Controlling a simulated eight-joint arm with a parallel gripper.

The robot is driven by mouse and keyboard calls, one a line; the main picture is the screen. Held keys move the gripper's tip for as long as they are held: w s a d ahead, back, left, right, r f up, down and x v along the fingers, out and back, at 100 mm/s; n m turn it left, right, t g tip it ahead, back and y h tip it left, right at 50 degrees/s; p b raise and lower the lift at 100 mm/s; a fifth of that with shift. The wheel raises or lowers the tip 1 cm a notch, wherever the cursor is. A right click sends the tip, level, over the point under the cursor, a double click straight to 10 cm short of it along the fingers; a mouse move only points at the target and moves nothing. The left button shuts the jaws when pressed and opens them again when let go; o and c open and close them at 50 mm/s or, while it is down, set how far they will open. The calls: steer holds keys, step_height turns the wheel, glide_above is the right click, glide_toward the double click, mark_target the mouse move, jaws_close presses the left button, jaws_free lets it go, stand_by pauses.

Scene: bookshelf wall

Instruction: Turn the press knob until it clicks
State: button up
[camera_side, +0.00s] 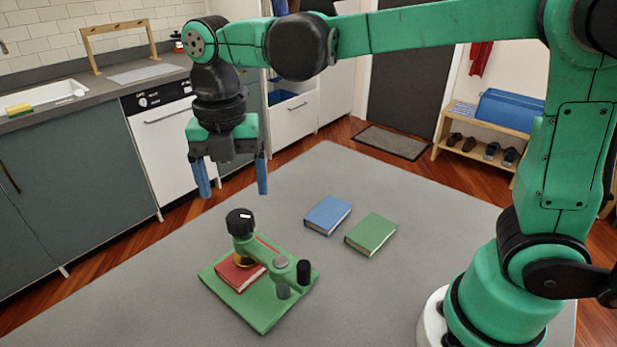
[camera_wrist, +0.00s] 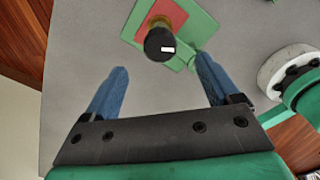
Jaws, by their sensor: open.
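The press knob (camera_side: 240,222) is black with a white mark and sits on top of a green press (camera_side: 262,318). A red book (camera_side: 236,275) lies on the press base under the press arm. In the wrist view the knob (camera_wrist: 160,44) shows ahead of the fingertips, near the top centre, with part of the red book (camera_wrist: 172,10) behind it. My gripper (camera_side: 232,190) is open and empty, with its blue fingers pointing down above the table. In the side view it hangs above the knob, apart from it. The gripper (camera_wrist: 162,76) also shows in the wrist view with its fingers wide apart.
A blue book (camera_side: 327,215) and a green book (camera_side: 371,235) lie on the grey table (camera_side: 400,190) to the right of the press. A dark-capped post (camera_side: 304,272) rises at the press's right end. The table's far part is clear.

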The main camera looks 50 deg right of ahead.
mark_target(239, 216)
steer(key=shift+f, duration=2.65)
jaws_close()
steer(key=shift+m, duration=0.4)
